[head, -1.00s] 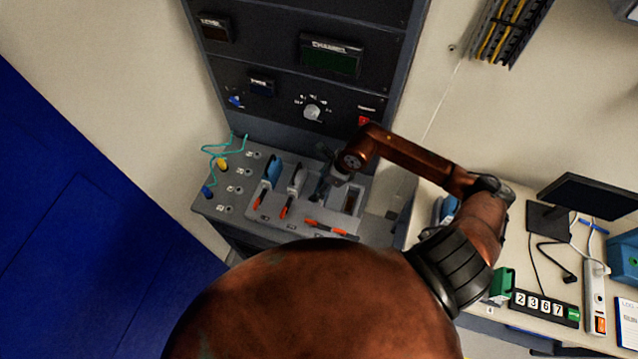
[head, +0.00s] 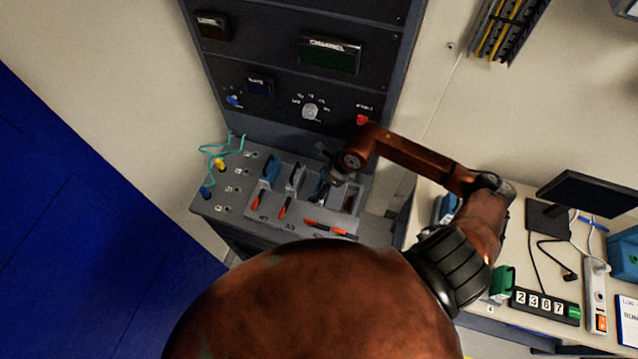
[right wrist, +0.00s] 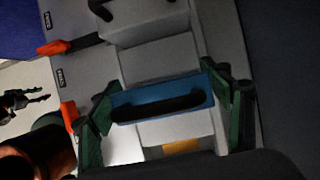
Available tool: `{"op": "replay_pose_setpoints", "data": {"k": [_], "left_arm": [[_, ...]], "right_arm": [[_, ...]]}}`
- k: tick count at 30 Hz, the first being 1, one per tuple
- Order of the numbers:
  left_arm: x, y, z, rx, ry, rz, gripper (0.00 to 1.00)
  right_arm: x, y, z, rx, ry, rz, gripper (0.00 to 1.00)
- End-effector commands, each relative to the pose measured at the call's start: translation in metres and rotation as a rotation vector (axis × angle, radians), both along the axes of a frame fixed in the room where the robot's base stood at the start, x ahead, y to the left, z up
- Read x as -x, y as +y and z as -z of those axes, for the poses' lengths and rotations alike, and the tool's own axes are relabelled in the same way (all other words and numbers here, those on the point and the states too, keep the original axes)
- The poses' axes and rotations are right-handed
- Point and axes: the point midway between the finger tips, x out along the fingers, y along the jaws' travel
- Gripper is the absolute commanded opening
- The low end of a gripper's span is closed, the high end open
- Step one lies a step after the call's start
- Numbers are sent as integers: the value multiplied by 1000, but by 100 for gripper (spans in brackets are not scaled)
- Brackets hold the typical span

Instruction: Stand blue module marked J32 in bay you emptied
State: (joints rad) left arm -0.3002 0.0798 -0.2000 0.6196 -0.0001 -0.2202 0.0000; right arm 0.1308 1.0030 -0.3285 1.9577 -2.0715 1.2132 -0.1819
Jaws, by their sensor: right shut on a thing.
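My right gripper (head: 325,187) is over the third bay from the left of the module rack (head: 232,208). In the right wrist view my right gripper (right wrist: 165,115) is shut on a blue module (right wrist: 160,98) with a black handle, one green-padded finger at each end. No J32 mark is readable on it. How deep it sits in the bay cannot be told. A blue module (head: 272,168) and a grey module (head: 296,175) stand in the bays to the left. The bay on the right (head: 349,200) looks empty. My left gripper is not in view.
Orange levers lie along the rack's front, including one (head: 257,202) by the first bay. Teal cables (head: 215,150) loop at the rack's left. A dark instrument panel (head: 285,85) rises behind. A desk (head: 530,270) with a monitor (head: 590,195) stands at right.

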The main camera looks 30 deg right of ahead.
Motion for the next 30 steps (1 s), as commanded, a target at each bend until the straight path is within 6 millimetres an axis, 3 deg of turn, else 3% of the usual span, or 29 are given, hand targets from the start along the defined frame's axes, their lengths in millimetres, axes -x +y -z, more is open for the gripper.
{"op": "replay_pose_setpoints", "data": {"k": [18, 19, 27, 30], "left_arm": [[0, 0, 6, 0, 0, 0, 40], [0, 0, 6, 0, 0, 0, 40], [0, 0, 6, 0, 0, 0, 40], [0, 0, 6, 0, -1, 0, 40]], "right_arm": [[0, 0, 6, -1, -2, -1, 33], [0, 0, 5, -1, -2, -1, 73], [0, 0, 5, -1, -1, 0, 92], [0, 0, 6, -1, -1, 0, 92]]}}
